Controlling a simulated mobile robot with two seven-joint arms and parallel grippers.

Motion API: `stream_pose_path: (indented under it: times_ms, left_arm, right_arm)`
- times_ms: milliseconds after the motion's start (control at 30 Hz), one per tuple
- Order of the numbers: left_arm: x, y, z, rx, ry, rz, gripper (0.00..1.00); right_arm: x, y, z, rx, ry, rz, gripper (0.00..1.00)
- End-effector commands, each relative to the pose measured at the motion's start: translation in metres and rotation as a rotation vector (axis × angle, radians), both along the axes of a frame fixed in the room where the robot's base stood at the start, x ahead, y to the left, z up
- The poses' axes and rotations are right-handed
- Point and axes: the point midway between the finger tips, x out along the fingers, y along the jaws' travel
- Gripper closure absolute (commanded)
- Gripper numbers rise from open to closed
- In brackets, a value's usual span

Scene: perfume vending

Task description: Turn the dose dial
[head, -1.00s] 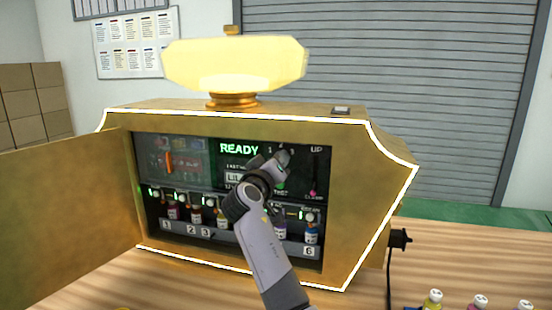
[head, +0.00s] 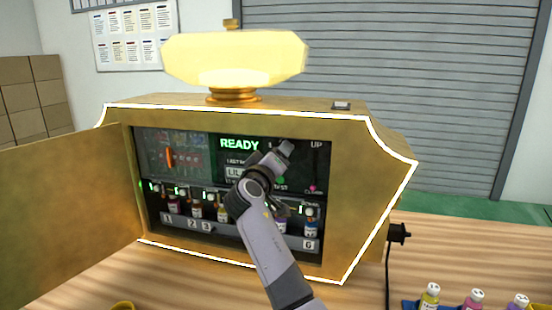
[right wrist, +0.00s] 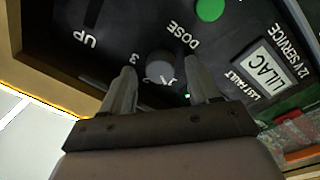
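The dose dial (right wrist: 160,68) is a dark round knob on the black panel, with "DOSE" and a "3" printed near it, in the right wrist view. My right gripper (right wrist: 160,70) is open, with one finger on each side of the dial. A gap shows between the dial and each finger; how deep the fingertips reach along it I cannot tell. In the head view my right gripper (head: 283,150) is in front of the panel, right of the "READY" text, and hides the dial. My left gripper is not in view.
The gold vending machine (head: 375,190) has its door (head: 70,205) swung open to the left. A green button (right wrist: 210,8) is near the dial. Several small bottles stand in the machine below the panel. More bottles (head: 430,294) stand at the table's front right.

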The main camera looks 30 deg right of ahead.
Motion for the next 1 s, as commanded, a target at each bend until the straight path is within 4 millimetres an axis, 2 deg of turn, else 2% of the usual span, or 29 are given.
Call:
stream_pose_path:
  times_ms: [333, 733, 1000]
  left_arm:
    - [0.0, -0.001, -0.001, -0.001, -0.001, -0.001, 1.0]
    - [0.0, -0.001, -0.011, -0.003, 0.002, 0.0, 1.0]
    - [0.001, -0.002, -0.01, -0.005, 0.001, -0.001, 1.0]
  right_arm:
    - [-0.002, 0.004, -0.003, 0.003, 0.001, 0.001, 0.4]
    - [-0.036, 0.046, -0.007, 0.003, 0.0, 0.002, 0.4]
    - [-0.045, 0.056, -0.006, 0.002, 0.0, -0.001, 0.4]
